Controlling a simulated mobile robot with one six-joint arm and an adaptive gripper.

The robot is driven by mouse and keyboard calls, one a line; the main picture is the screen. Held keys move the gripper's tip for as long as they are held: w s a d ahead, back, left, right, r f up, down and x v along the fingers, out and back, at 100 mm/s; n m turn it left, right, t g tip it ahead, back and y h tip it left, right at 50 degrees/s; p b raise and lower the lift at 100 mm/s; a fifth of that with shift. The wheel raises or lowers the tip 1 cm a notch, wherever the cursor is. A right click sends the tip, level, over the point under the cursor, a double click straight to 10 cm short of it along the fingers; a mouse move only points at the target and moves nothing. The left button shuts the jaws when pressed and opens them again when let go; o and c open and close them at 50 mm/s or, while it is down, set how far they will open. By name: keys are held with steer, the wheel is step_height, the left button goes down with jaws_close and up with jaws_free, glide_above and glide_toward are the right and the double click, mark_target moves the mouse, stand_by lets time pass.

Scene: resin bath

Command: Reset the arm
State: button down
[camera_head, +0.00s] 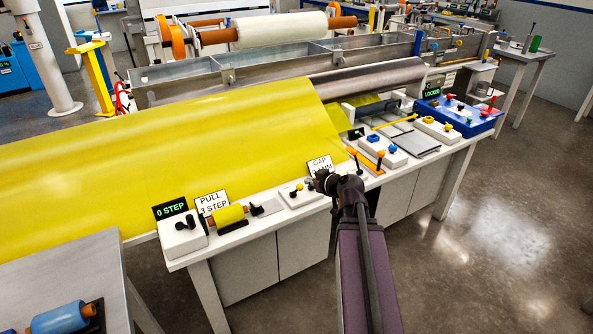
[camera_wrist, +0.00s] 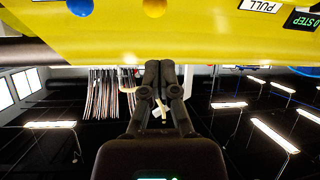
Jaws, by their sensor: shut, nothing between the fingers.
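My gripper (camera_head: 324,182) is dark and stands over the front edge of the white bench in the head view, close to the "GAP" sign (camera_head: 319,165), whose lower text it partly covers. In the wrist view my gripper (camera_wrist: 158,66) has its two fingers together with nothing between them. My purple-grey arm rises from the bottom of the head view. No held object shows.
A wide yellow sheet (camera_head: 190,140) covers the left and middle. The bench (camera_head: 245,235) carries a "0 STEP" display (camera_head: 171,209), a "PULL" sign (camera_head: 212,203), a yellow roll (camera_head: 229,216) and a blue box (camera_head: 458,117). Open floor (camera_head: 500,230) lies right.

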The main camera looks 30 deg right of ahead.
steer(key=s+a+f+m+g+h, duration=0.1)
steer(key=s+a+f+g, duration=0.25)
steer(key=a, duration=0.35)
steer(key=s+a+f+m+g, duration=0.1)
steer(key=s+a+f+g, duration=0.3)
steer(key=a, duration=0.3)
steer(key=s+a+f+m+g+h, duration=0.1)
steer(key=s+a+f+g, duration=0.3)
steer(key=a, duration=0.4)
step_height(320, 180, up, 14)
steer(key=p, duration=1.2)
steer(key=shift+s+d+g, duration=0.2)
steer(key=shift+s+g, duration=0.1)
steer(key=shift+g, duration=0.15)
